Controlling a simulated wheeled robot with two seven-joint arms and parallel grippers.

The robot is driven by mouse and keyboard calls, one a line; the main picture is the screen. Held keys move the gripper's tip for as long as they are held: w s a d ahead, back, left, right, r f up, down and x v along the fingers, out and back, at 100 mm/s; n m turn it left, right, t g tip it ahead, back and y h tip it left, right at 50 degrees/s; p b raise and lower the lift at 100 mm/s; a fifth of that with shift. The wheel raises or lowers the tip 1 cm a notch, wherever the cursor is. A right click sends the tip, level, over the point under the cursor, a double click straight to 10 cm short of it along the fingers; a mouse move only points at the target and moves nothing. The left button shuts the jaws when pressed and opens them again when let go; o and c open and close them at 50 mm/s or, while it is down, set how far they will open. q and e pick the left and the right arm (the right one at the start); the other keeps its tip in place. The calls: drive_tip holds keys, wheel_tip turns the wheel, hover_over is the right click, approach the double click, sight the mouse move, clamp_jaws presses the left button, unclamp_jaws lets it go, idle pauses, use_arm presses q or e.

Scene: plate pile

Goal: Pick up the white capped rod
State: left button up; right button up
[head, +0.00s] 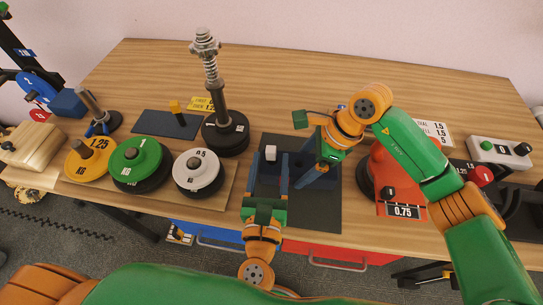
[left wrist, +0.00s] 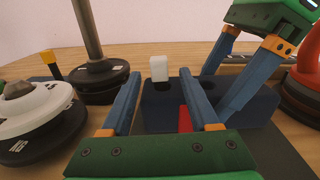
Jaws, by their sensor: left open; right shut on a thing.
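The white cap of the rod (head: 270,153) stands upright at the top of a dark blue block (head: 298,163) on the dark mat. It also shows in the left wrist view (left wrist: 158,68); the rod below the cap is hidden. My left gripper (head: 268,160) is open and empty, its fingers pointing toward the cap from the near side. In the left wrist view the cap shows between and beyond its fingertips. My right gripper (head: 305,182) is shut on the dark block (left wrist: 160,110), holding it from the right. A red patch (left wrist: 185,119) marks the block's near face.
A dark mat (head: 325,215) lies beneath. Left are a black-based post with a spring (head: 220,110) and white (head: 198,167), green (head: 137,155) and yellow (head: 85,165) weight discs. An orange-red weight (head: 388,175) stands right, near my right arm. The wooden table's back is mostly clear.

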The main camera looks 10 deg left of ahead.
use_arm(q)
clamp_jaws()
use_arm(e)
drive_tip(key=o, duration=1.4)
use_arm(q)
wheel_tip(320, 180, up, 10)
use_arm(e)
drive_tip(key=shift+s, duration=0.1)
use_arm(q)
drive_tip(key=shift+s, duration=0.1)
use_arm(e)
drive_tip(key=shift+r, duration=0.1)
drive_tip(key=v, duration=1.1)
drive_tip(key=shift+d+r, duration=0.25)
drive_tip(key=shift+r, duration=0.1)
